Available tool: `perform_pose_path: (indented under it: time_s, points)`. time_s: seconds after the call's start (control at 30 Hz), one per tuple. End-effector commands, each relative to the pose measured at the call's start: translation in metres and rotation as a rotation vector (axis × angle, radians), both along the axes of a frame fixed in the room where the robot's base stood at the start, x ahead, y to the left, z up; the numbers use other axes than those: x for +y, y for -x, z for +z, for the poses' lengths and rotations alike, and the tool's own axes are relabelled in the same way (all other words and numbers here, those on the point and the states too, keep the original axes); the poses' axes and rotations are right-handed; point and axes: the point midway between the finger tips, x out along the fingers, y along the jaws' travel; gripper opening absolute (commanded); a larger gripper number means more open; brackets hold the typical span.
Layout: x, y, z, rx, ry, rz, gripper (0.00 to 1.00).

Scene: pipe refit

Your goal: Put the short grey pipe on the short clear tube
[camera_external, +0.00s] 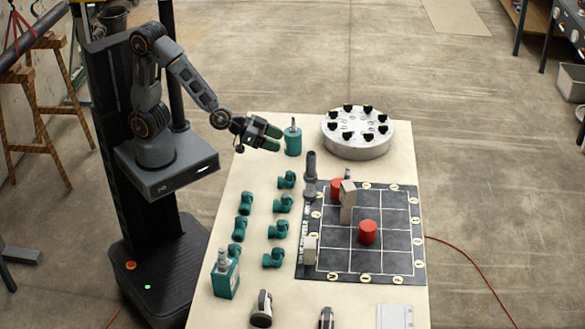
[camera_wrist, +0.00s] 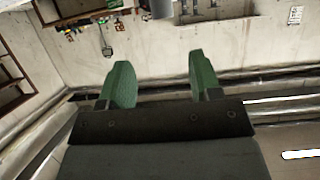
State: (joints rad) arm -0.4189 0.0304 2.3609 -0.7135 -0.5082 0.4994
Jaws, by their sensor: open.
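A dark grey upright pipe piece (camera_external: 310,164) stands near the top left corner of the black gridded board, with a lighter grey piece (camera_external: 309,191) just below it in the picture. I cannot tell for sure that it is the short grey pipe. I cannot make out a short clear tube in either view. My gripper (camera_external: 272,138) is open and empty above the far left part of the table, left of a green bottle. In the wrist view its two green fingers (camera_wrist: 162,82) are spread apart with nothing between them.
A gridded board (camera_external: 388,256) holds red cylinders (camera_external: 367,232) and a beige block (camera_external: 348,203). Several green fittings (camera_external: 279,229) lie to its left.

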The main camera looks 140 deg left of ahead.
Motion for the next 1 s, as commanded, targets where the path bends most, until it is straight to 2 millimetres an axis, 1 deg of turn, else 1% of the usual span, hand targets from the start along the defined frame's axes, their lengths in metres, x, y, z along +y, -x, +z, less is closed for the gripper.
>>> perform_pose_path:
  time_s: [0.07,0.13,0.17,0.2,0.27,0.3,0.37,0.4,0.47,0.5,0.6,0.73,0.83,1.0]
  points:
    - [-0.017,-0.005,0.004,0.003,0.029,-0.062,0.58]
    - [-0.046,-0.01,0.008,0.025,0.079,-0.164,0.58]
    - [-0.062,-0.011,0.011,0.039,0.107,-0.218,0.58]
    - [-0.086,-0.01,0.013,0.069,0.146,-0.296,0.58]
    - [-0.122,-0.003,0.015,0.132,0.202,-0.413,0.58]
    - [-0.145,0.006,0.016,0.184,0.235,-0.483,0.58]
    - [-0.174,0.023,0.017,0.272,0.275,-0.573,0.58]
    - [-0.19,0.037,0.016,0.336,0.295,-0.619,0.58]
    - [-0.208,0.059,0.015,0.431,0.316,-0.673,0.58]
    - [-0.217,0.073,0.014,0.493,0.324,-0.696,0.58]
    - [-0.23,0.106,0.013,0.625,0.331,-0.726,0.58]
    - [-0.234,0.135,0.012,0.743,0.326,-0.728,0.58]
    - [-0.234,0.147,0.012,0.789,0.323,-0.722,0.58]
    - [-0.234,0.151,0.012,0.806,0.322,-0.718,0.58]
